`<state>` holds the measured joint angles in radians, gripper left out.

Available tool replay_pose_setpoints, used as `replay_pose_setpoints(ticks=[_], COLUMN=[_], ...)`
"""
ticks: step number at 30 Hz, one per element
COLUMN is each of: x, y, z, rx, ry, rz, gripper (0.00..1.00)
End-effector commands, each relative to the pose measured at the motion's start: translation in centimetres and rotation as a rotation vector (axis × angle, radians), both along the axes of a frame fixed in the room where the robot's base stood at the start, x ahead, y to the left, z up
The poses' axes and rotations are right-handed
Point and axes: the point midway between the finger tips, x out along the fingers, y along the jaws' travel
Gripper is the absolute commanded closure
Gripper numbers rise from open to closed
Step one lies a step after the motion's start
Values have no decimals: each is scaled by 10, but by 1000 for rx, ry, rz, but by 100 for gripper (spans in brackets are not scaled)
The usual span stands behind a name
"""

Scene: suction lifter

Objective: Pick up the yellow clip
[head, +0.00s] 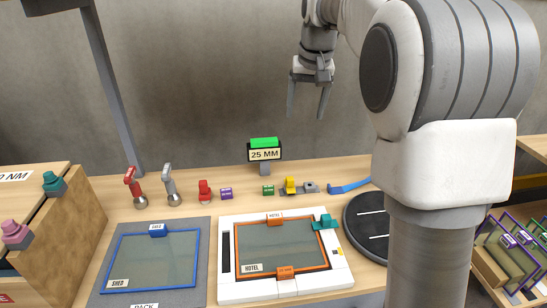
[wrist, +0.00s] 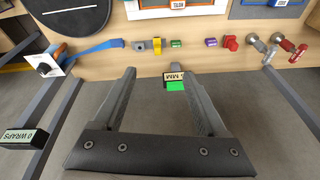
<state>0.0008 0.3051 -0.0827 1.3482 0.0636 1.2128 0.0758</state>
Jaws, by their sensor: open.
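The yellow clip (head: 290,184) is a small upright block at the back of the workbench, at a flat grey metal piece (head: 309,187). In the wrist view the yellow clip (wrist: 157,46) is beyond my fingertips, between the grey piece and a small green clip (wrist: 176,44). My gripper (head: 307,114) is open and empty, high above the back of the bench. Its two fingers spread wide in the wrist view (wrist: 160,76). Nothing hides the clip.
A green clip (head: 268,190), a purple clip (head: 226,193) and a red piece (head: 205,191) stand left of it. A blue strap (head: 350,187) lies right. A sign post reading 25 MM (head: 265,154) stands behind. A white frame (head: 225,295) and a black disc (head: 355,239) lie in front.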

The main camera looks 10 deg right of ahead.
Motion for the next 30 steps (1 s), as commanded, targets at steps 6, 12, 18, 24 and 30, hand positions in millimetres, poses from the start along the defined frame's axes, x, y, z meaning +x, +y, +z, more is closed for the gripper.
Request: replay_pose_setpoints(ticks=[6, 12, 18, 24, 30], x=[54, 95, 128, 150, 158], y=[-4, -7, -7, -5, -3], z=[-32, -68, -112, -154, -176], rx=[-2, -9, -18, -26, -30], ry=[42, 77, 114, 142, 157], rz=[-18, -31, -37, -39, -39], gripper=[25, 25, 25, 25, 25])
